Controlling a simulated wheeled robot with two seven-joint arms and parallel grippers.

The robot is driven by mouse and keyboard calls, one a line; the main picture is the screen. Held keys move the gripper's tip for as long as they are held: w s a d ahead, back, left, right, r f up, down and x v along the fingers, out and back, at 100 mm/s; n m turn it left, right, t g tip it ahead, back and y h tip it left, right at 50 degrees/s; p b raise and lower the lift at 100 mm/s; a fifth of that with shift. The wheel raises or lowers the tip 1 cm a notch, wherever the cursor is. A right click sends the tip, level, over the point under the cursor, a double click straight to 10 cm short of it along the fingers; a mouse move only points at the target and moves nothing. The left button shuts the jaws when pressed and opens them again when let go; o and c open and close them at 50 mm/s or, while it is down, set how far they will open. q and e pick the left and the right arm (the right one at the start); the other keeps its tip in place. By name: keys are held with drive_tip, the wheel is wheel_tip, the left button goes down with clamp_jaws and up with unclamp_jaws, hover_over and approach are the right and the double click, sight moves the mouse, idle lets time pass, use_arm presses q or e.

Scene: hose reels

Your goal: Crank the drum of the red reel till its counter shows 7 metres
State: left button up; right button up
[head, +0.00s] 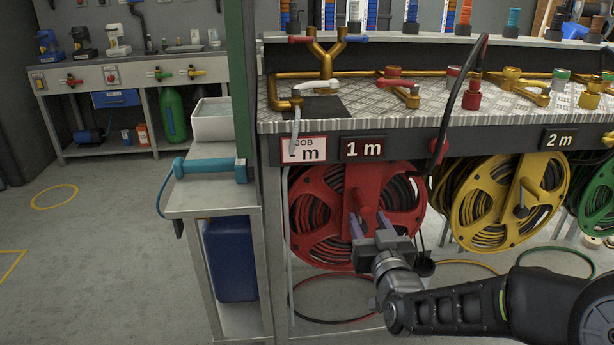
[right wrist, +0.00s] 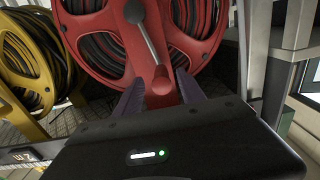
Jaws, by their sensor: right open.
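The red reel (head: 306,215) hangs under the bench, wound with dark hose. Its counter (head: 363,148) reads 1 m. The JOB card (head: 318,149) left of it ends in "m"; a white spout hides its digit. My right gripper (head: 370,218) is open in front of the reel's lower middle. In the right wrist view, a grey crank arm (right wrist: 146,40) runs across the red drum (right wrist: 92,45) to a reddish end (right wrist: 160,86), which lies between my two purple fingers (right wrist: 160,92) in the picture. Contact cannot be told. My left gripper is out of view.
A yellow reel (head: 480,208) with a 2 m counter (head: 560,139) and a green reel (head: 596,205) stand to the right. A dark hose loops down beside the red reel. A side stand (head: 205,198) is on the left. The left floor is open.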

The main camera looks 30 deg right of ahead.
sight(359, 198)
drive_tip(key=shift+w+r, duration=0.1)
drive_tip(key=shift+r, duration=0.55)
drive_tip(key=shift+w+d+f, duration=0.15)
drive_tip(key=shift+w+d, duration=0.1)
drive_tip(key=shift+w, duration=0.35)
drive_tip(key=b+x, duration=0.1)
drive_tip(key=x, duration=0.5)
drive_tip(key=shift+w+b, duration=0.2)
drive_tip(key=shift+b, duration=0.1)
drive_tip(key=shift+c, duration=0.5)
clamp_jaws()
